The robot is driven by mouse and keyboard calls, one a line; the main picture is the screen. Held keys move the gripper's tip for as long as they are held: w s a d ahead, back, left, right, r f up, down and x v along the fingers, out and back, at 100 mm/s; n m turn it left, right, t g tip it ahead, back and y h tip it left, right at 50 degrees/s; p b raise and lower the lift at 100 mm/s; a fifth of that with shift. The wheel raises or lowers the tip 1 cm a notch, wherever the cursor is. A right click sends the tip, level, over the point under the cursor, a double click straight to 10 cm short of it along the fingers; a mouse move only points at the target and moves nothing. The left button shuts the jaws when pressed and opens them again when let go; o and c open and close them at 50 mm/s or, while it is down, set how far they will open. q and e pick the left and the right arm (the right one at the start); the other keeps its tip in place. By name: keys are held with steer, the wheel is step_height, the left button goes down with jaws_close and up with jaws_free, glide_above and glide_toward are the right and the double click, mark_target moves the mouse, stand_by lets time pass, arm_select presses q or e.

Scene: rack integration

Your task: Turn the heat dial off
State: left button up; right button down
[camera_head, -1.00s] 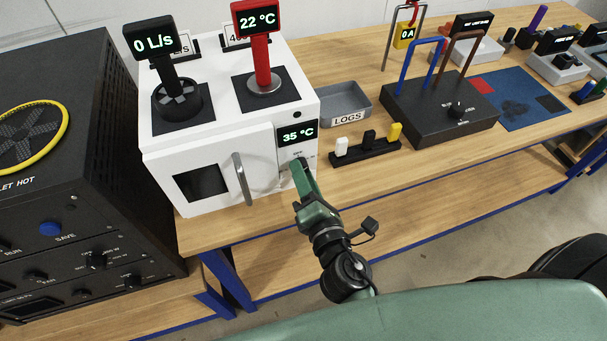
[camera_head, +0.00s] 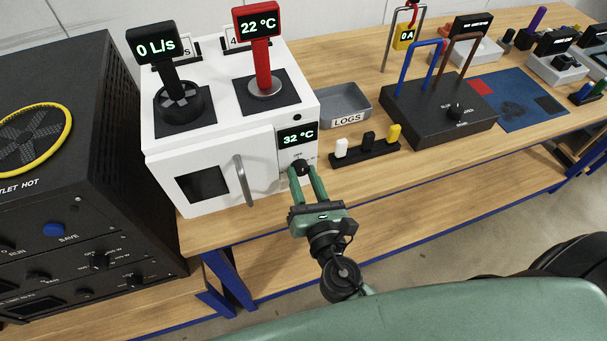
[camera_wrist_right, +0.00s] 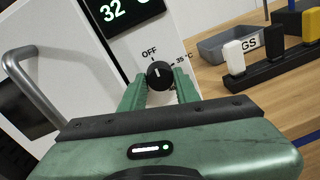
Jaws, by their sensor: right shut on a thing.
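The heat dial is a small black knob (camera_wrist_right: 159,75) on the front of the white oven (camera_head: 160,170), below a display (camera_head: 297,139) that reads 32 °C. In the right wrist view its white pointer mark is up, near the OFF label (camera_wrist_right: 149,53). The dial also shows in the head view (camera_head: 302,168). My right gripper (camera_head: 305,171) is shut on the dial, with one green finger on each side. It also shows in the right wrist view (camera_wrist_right: 160,88). My left gripper is in no view.
The oven's door handle (camera_head: 243,180) stands out just left of my right gripper. A rack with white, black and yellow pieces (camera_head: 366,153) and a grey LOGS tray (camera_head: 345,105) lie to the right. Below the gripper is the table's front edge.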

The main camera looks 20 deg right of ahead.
steer(key=shift+f+n, duration=0.15)
steer(key=shift+n, duration=0.25)
steer(key=c, duration=1)
jaws_free()
steer(key=shift+c, duration=0.2)
steer(key=s+b, duration=0.3)
steer(key=s, duration=0.5)
